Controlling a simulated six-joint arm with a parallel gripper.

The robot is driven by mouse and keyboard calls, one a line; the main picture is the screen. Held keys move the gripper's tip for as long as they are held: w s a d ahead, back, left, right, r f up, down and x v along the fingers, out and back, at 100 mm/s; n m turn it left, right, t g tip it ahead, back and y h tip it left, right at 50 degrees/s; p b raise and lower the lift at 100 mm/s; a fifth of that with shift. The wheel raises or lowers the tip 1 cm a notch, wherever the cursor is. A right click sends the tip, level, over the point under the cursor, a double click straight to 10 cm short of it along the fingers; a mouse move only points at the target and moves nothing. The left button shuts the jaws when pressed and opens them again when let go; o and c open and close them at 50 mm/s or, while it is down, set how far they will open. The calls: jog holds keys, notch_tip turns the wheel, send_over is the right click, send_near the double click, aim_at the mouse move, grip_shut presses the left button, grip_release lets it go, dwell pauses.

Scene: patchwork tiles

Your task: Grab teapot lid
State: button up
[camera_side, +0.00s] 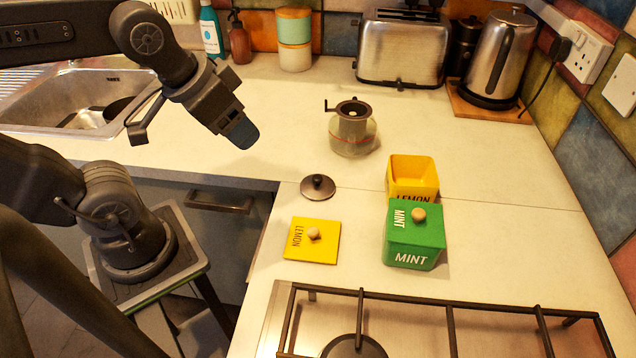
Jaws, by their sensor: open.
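The teapot lid (318,187) is a dark, round metal disc with a small knob on top. It lies flat on the pale counter, knob up. The teapot (353,138) stands behind it and a little to the right; it has a clear glass body with a dark metal top and a handle pointing left. My gripper (240,134) hangs above the counter, to the left of the teapot and up and left of the lid. It is open, apart from the lid and holds nothing visible. Its far finger is mostly hidden from this side.
A yellow lemon lid (297,252) lies in front of the teapot lid. A yellow box (412,172) and a green mint box (414,240) stand to the right. The hob (440,318) is at the front. Toaster (403,50) and kettle (497,62) stand at the back.

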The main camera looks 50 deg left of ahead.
dwell(0.4)
jog(key=o, duration=0.6)
jog(key=n+g, duration=0.6)
jog(key=n, duration=1.2)
send_over(318, 177)
notch_tip(318, 177, down, 5)
notch_tip(318, 177, down, 13)
jog(key=shift+f, duration=0.2)
